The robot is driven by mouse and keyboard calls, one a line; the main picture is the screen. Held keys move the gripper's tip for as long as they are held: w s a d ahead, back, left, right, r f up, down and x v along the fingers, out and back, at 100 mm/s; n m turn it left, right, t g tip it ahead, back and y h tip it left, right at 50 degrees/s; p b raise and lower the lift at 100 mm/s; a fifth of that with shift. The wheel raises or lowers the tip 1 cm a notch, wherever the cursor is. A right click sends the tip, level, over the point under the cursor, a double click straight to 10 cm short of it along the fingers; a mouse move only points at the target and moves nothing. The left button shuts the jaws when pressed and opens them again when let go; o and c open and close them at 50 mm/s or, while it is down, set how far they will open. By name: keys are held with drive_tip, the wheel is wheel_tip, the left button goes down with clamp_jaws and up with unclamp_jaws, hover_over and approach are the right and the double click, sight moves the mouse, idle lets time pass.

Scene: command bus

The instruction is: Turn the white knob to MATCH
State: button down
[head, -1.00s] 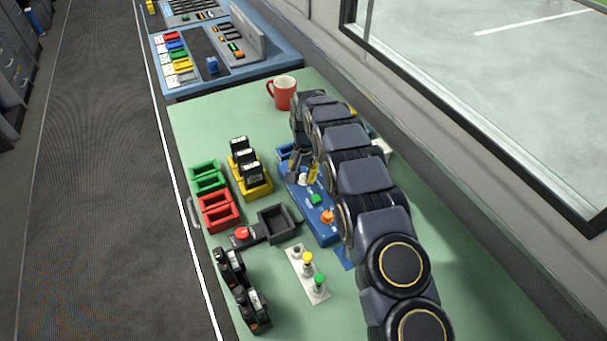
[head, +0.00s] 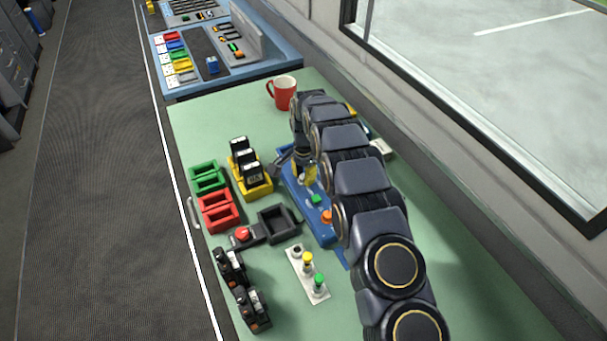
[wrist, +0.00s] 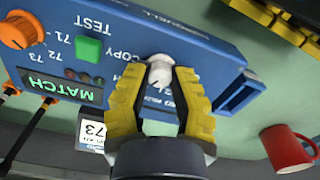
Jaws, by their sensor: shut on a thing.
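The white knob (wrist: 160,72) sits on the face of the blue device (wrist: 190,50), near the printed word COPY. In the wrist view the yellow fingers of my gripper (wrist: 158,80) are closed around it, one on each side. Other lettering by the knob is partly covered by the fingers, and I cannot tell exactly where the knob points. A dark display (wrist: 52,86) on the device shows MATCH in green. In the head view my gripper (head: 310,178) is down on the blue device (head: 322,232), and the knob is hidden.
The device also has a green button (wrist: 88,49) and an orange knob (wrist: 22,30) beside numbers. A red mug (head: 283,93) stands behind. A yellow holder (head: 257,187) with black blocks, green and red trays and a dark tray (head: 278,222) lie to the left.

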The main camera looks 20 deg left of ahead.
sight(303, 176)
drive_tip(key=shift+f, duration=0.1)
drive_tip(key=c, duration=0.8)
unclamp_jaws()
drive_tip(key=shift+r, duration=0.2)
wheel_tip(303, 176, up, 12)
drive_tip(key=shift+f, duration=0.1)
